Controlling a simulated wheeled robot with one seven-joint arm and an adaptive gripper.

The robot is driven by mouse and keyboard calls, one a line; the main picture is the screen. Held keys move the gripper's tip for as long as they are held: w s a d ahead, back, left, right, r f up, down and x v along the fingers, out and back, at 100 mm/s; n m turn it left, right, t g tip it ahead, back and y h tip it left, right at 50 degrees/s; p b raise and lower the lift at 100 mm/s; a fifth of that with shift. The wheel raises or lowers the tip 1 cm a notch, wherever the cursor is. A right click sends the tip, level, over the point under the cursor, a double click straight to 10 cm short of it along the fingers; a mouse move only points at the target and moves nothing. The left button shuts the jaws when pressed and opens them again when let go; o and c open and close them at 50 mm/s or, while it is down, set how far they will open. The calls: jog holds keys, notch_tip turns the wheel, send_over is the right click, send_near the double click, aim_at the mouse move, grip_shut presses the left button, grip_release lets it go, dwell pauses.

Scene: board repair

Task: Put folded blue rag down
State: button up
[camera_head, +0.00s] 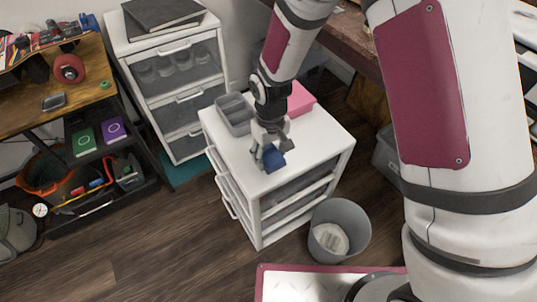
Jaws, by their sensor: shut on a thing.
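The folded blue rag (274,160) is a small dark blue bundle over the white top of a drawer unit (312,148). My gripper (268,152) points down and is shut on the rag. The rag is at or very close to the top surface; I cannot tell whether it touches. The gripper's fingers hide part of the rag.
A grey divided bin (234,114) and a pink box (301,99) stand on the same top, behind my gripper. A grey waste bin (339,229) stands on the floor at the front right. The right part of the top is clear. A wooden workbench (60,85) stands at left.

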aim_at(268, 155)
jog(key=shift+w+a+f, duration=0.1)
jog(key=shift+w+a, duration=0.05)
jog(key=shift+w, duration=0.35)
jog(key=shift+w+a, duration=0.15)
jog(key=shift+w, duration=0.3)
jog(key=shift+w+a+f, duration=0.1)
jog(key=shift+w+f, duration=0.1)
jog(key=shift+w, duration=0.05)
jog(key=shift+f+b, duration=0.4)
jog(key=shift+f, duration=1.15)
jog(key=shift+f, duration=0.15)
jog(key=o, duration=1)
notch_tip(268, 155, up, 12)
jog(key=shift+s+r+p, duration=0.1)
jog(key=shift+r+p, duration=0.05)
jog(key=shift+p, duration=0.75)
